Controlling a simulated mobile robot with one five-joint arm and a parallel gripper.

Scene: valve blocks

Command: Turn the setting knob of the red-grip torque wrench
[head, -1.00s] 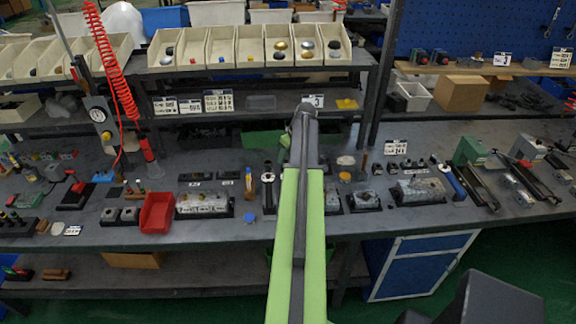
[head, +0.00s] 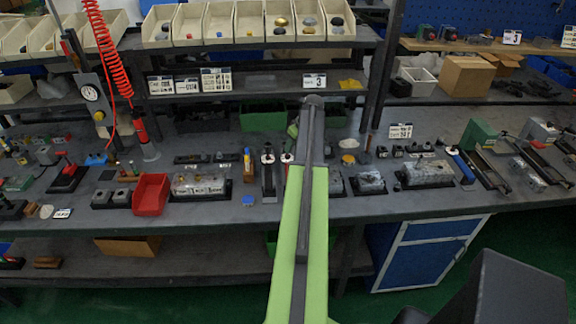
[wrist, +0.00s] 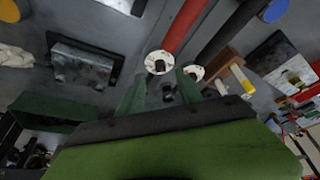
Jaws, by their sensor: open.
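The red-grip torque wrench (wrist: 182,28) shows in the wrist view as a red bar running up from a white round end with a black knob (wrist: 159,66). My gripper (wrist: 160,90) is open, its two green fingers spread just below this white end, apart from each other. A small dark piece shows between the fingers; I cannot tell whether they touch anything. A second wrench with a black grip (wrist: 228,32) and white end lies to the right. In the head view, a red-and-white wrench end (head: 287,158) shows beside my arm, which hides the rest and my gripper.
A grey valve block (wrist: 82,66) lies left of my gripper in the wrist view, and a wooden piece with a yellow-tipped tool (wrist: 240,78) lies right. In the head view, a red tray (head: 151,194) and valve blocks (head: 429,173) crowd the bench. Shelves rise behind.

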